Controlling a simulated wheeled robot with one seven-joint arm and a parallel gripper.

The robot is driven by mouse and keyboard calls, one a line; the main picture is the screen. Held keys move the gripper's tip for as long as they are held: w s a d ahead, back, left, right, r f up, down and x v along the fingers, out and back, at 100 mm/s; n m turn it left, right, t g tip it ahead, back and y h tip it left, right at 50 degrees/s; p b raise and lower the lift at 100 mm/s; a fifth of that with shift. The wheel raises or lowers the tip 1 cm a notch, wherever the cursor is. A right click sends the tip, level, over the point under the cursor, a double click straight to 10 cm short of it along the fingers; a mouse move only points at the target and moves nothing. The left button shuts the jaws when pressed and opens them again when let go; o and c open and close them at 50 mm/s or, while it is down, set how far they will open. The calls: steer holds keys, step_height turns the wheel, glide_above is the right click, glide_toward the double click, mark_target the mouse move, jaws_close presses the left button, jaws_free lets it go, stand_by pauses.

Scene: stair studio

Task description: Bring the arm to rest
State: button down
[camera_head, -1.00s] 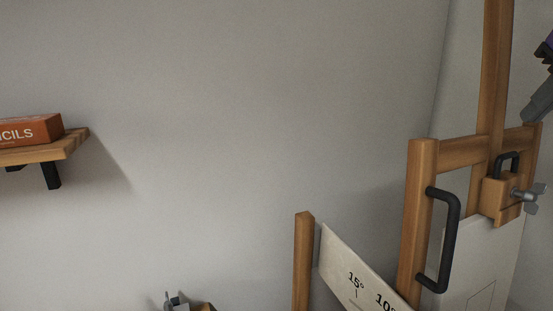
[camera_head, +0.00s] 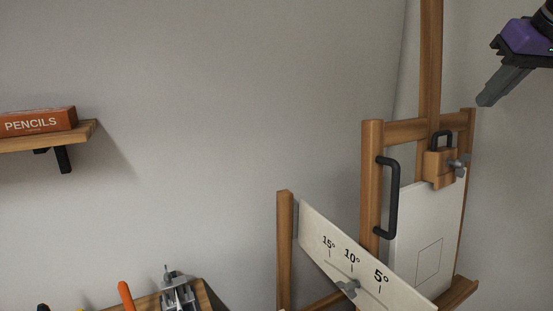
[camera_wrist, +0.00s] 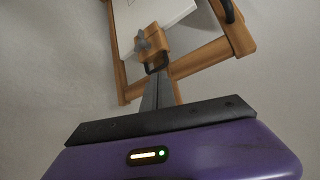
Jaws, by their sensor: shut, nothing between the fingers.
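My gripper (camera_head: 484,102) is at the upper right of the head view, with a purple body and grey fingers pointing down and left. The fingers are together and hold nothing. It is up in front of the wall, near the top right of the wooden easel (camera_head: 372,200); whether it touches the easel is not clear, but a gap shows in the picture. In the wrist view my gripper (camera_wrist: 158,75) points toward the easel's wooden clamp block (camera_wrist: 152,40).
The easel carries a white panel (camera_head: 408,255), a black handle (camera_head: 392,200) and an angle scale board (camera_head: 322,240). A wooden shelf (camera_head: 85,133) at left holds a pencils box (camera_head: 40,121). A grey clamp-like item (camera_head: 178,290) sits at the bottom. The wall between is bare.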

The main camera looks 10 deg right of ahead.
steer(key=w+a+r+n+t+y, duration=0.25)
steer(key=w+a+t, duration=0.25)
steer(key=w+t, duration=0.4)
steer(key=s+a+f+m+t+h, duration=0.2)
steer(key=s+f, duration=0.2)
steer(key=f, duration=0.4)
steer(key=s+a+f+m+t+h+b, duration=0.1)
steer(key=s+f+m+t, duration=0.15)
steer(key=f, duration=0.45)
steer(key=s+a+f+m+t+h, duration=0.2)
steer(key=s+f, duration=0.2)
steer(key=f, duration=0.4)
steer(key=s+a+f+n+g+y, duration=0.1)
steer(key=s+a+f+g, duration=0.2)
steer(key=s+f, duration=0.6)
steer(key=s+a+f+n+g+y+b, duration=0.1)
steer(key=s+a+f, duration=0.5)
steer(key=s, duration=1.2)
steer(key=s+a+f+n+g+y+b, duration=0.1)
steer(key=s+a+f+n+g, duration=0.2)
steer(key=s+f, duration=1)
steer(key=shift+s+a+f+g, duration=0.15)
steer(key=shift+a+f+g, duration=0.6)
steer(key=shift+a, duration=0.5)
steer(key=shift+r+y, duration=0.2)
steer(key=shift+y, duration=0.05)
